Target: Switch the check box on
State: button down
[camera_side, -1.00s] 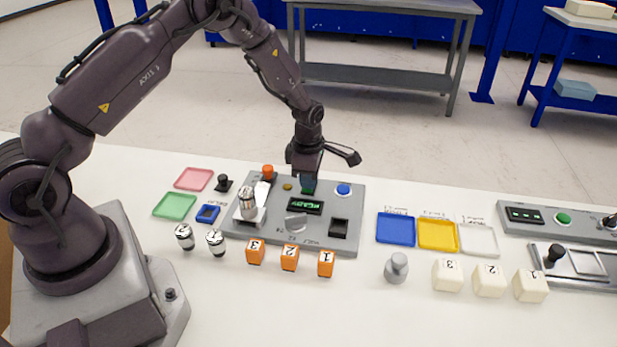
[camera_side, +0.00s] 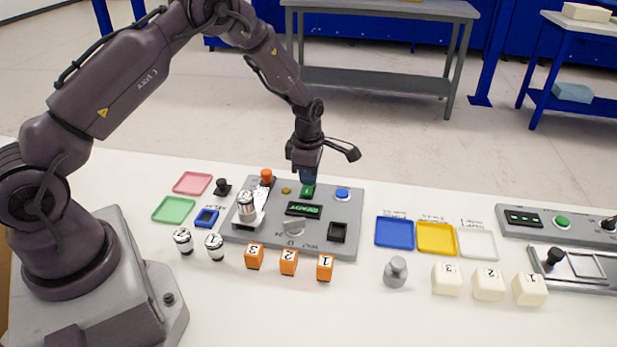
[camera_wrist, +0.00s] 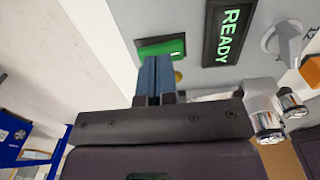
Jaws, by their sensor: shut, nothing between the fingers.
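The check box (camera_side: 265,232) is a flat grey panel on the white table in the side view. Its display (camera_side: 303,209) glows green and reads READY, clearly legible in the wrist view (camera_wrist: 229,33). A green switch (camera_side: 308,190) sits behind the display and also shows in the wrist view (camera_wrist: 160,47). My gripper (camera_side: 307,181) is over the green switch, with its blue fingers together and empty. In the wrist view the fingertips (camera_wrist: 155,62) overlap the switch's near edge; I cannot tell whether they touch it.
The panel also carries a blue button (camera_side: 343,194), a grey knob (camera_side: 294,227), an orange-topped part (camera_side: 266,175) and a metal cylinder (camera_side: 246,203). Orange numbered blocks (camera_side: 289,262) stand in front. Coloured trays (camera_side: 394,231) lie to the right.

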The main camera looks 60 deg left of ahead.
aim_at(307, 194)
notch_tip(307, 194, up, 13)
jog(key=s+d, duration=0.1)
jog(key=shift+s+d, duration=0.25)
jog(key=shift+r, duration=0.1)
jog(key=s+d+r+m+t, duration=0.2)
jog(key=s+d+r+m, duration=0.2)
jog(key=s+r+m, duration=0.4)
jog(key=s+d+r+m+t, duration=0.3)
jog(key=s+r+m, duration=0.6)
jog(key=s+m, duration=0.7)
jog(key=d+m, duration=0.1)
jog(key=m, duration=0.2)
jog(key=shift+s+d+r, duration=0.2)
jog(key=shift+s+d, duration=0.1)
